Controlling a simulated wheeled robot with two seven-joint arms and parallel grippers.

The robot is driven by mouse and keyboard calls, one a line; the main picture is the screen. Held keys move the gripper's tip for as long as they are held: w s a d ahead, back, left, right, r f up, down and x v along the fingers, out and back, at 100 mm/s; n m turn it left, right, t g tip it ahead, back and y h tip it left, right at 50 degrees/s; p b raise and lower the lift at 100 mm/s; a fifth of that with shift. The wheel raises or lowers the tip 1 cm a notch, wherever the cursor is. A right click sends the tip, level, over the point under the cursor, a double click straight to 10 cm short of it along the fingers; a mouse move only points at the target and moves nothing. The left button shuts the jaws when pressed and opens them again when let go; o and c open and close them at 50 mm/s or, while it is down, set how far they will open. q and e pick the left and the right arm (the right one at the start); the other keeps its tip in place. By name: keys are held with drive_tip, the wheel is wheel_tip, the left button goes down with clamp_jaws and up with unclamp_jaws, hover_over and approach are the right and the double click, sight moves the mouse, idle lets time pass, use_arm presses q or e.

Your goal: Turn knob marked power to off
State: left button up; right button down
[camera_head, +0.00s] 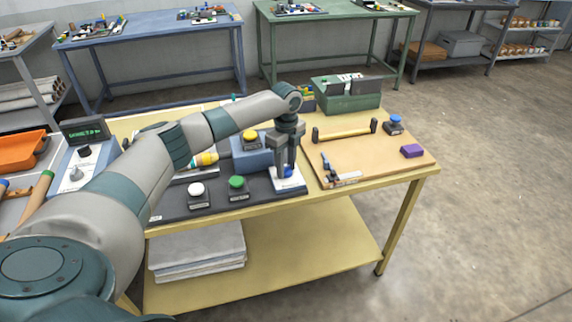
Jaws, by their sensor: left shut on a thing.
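A small blue knob (287,172) sits on a white plate (290,184) at the front right of the dark panel (222,204). My left gripper (286,168) points down over this plate, and its fingers are shut on the blue knob. The fingers partly hide the knob, and its marking is too small to read. My right gripper is not in view.
A white button (196,189), a green button (237,183) and a yellow button (250,136) stand left of the gripper. To the right, a tan board (380,158) carries a bar handle, a blue knob (395,122) and a purple block (412,151).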

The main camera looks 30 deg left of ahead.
use_arm(q)
drive_tip(key=shift+r+n+p, duration=0.2)
drive_tip(key=shift+n+p, duration=0.3)
drive_tip(key=shift+p, duration=0.1)
drive_tip(key=n+p, duration=0.5)
drive_tip(key=p, duration=0.1)
drive_tip(key=shift+r+n, duration=0.1)
drive_tip(key=shift+n, duration=0.3)
drive_tip(key=n+p, duration=0.2)
drive_tip(key=shift+n, duration=0.3)
drive_tip(key=shift+f+n+p, duration=0.2)
drive_tip(key=shift+n+p, duration=0.55)
drive_tip(key=shift+n, duration=0.35)
drive_tip(key=o, duration=1)
drive_tip(key=shift+o, duration=0.2)
